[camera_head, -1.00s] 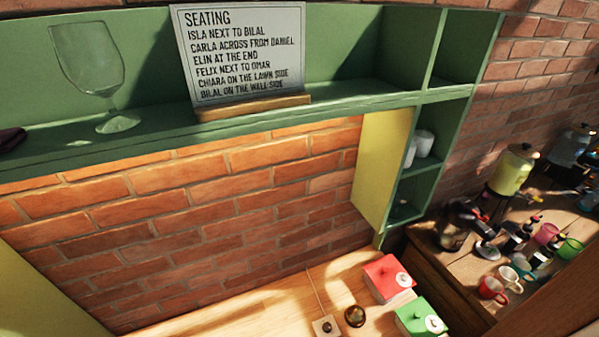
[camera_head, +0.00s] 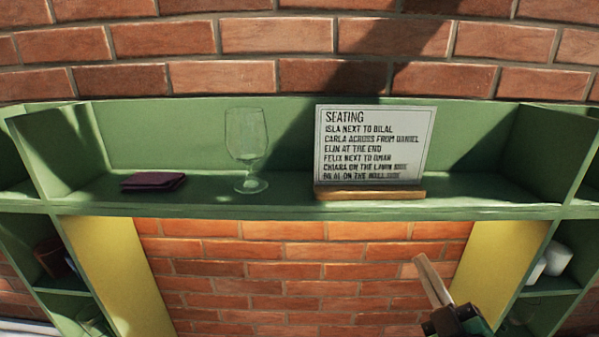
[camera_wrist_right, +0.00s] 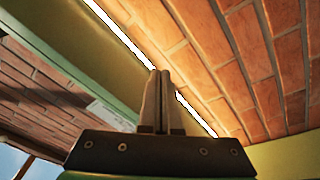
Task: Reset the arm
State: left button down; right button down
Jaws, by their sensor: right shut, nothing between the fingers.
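My right gripper (camera_head: 421,262) shows at the lower right of the head view, in front of the brick wall below the shelf. Its fingers point up and are shut with nothing between them. In the right wrist view the two dark fingers (camera_wrist_right: 162,80) lie together, with the underside of the green shelf and the brick wall beyond. My left gripper is in neither view.
The green shelf (camera_head: 230,211) runs above the right gripper. On it stand a seating sign (camera_head: 370,150), a clear glass (camera_head: 247,150) and a folded dark napkin (camera_head: 153,181). A yellow panel (camera_head: 500,262) is to the gripper's right; white cups (camera_head: 556,259) sit beyond it.

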jog(key=s+a+r+t+y, duration=0.1)
jog(key=s+a+r+t, duration=0.15)
jog(key=r, duration=0.55)
jog(key=s+a+r+t+y, duration=0.1)
jog(key=s+a+r, duration=0.15)
jog(key=r, duration=0.45)
jog(key=s+a+r+m+t+p, duration=0.1)
jog(key=s+r+m+t, duration=0.3)
jog(key=s+r+m, duration=0.4)
jog(key=shift+s+a+r, duration=0.55)
jog(key=shift+s+r, duration=1.5)
jog(key=shift+r, duration=1.25)
